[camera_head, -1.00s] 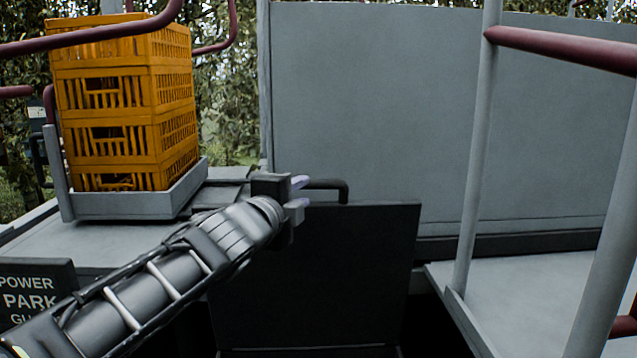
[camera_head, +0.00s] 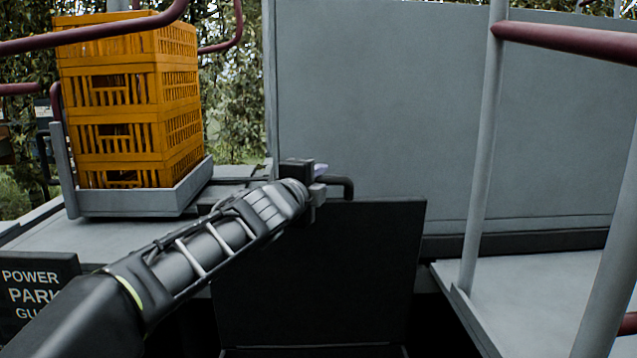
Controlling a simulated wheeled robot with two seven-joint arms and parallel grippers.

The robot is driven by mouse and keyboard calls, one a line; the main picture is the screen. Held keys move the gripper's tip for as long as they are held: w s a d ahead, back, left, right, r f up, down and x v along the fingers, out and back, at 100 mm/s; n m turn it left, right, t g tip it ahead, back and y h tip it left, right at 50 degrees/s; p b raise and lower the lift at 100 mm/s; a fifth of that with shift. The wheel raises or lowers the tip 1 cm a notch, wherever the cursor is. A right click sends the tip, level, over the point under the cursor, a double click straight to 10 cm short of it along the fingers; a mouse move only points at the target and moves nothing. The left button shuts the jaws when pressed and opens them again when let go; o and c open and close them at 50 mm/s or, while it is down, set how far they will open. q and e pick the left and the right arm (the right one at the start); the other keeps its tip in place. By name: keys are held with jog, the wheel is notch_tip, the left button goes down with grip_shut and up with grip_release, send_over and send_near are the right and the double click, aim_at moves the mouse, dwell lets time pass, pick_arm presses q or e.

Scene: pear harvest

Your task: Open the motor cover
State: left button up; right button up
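The motor cover (camera_head: 340,270) looks like a dark, nearly black panel standing upright below the large grey panel. My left arm reaches in from the lower left, and my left gripper (camera_head: 319,178) is at the left part of this handle. Its light fingertips overlap the handle in the picture. The finger gap is hardly visible, so I cannot tell whether the fingers are closed on the handle. My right gripper is not in view.
Stacked orange crates (camera_head: 125,110) stand on a grey tray (camera_head: 140,202) at the left. A large grey panel (camera_head: 400,110) rises behind the cover. Grey posts and dark red rails frame the right side. A "POWER PARK" sign (camera_head: 38,295) is at lower left.

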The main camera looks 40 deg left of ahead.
pick_arm(q)
jog(key=shift+w, duration=0.15)
jog(key=shift+c, duration=0.4)
grip_shut()
jog(key=shift+f, duration=0.2)
dwell(0.8)
